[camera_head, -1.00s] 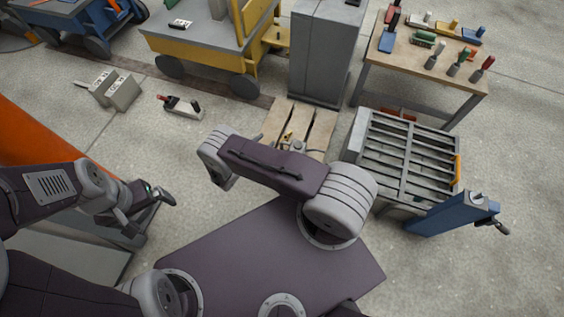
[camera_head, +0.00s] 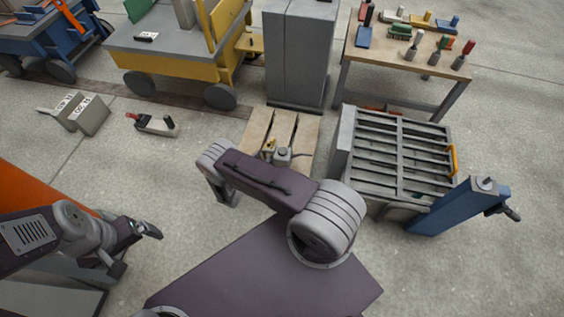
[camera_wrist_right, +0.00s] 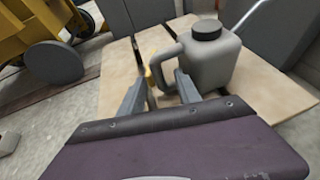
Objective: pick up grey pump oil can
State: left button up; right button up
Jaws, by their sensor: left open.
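The grey pump oil can (camera_wrist_right: 212,60) has a black cap and a looped handle on its left side. It stands upright on a wooden pallet (camera_wrist_right: 115,95). In the head view the can (camera_head: 283,155) shows just behind my right arm, partly hidden by it. My right gripper (camera_wrist_right: 162,92) is open in the wrist view, its two fingers apart in front of the can's handle. I cannot tell whether they touch it. In the head view my right gripper is mostly hidden by my arm. My left gripper (camera_head: 150,229) is open and empty at the left, far from the can.
A grey cabinet (camera_head: 297,55) stands behind the pallet. A slatted grey crate (camera_head: 345,150) and a blue post (camera_head: 450,210) are to its right. A workbench (camera_head: 390,58) with tools is at the back right, and a yellow cart (camera_head: 190,70) at the back left.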

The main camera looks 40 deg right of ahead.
jog(key=shift+w+d+f, duration=0.2)
jog(key=shift+w+d, duration=0.05)
jog(key=shift+d, duration=0.25)
grip_shut()
dwell(1.0)
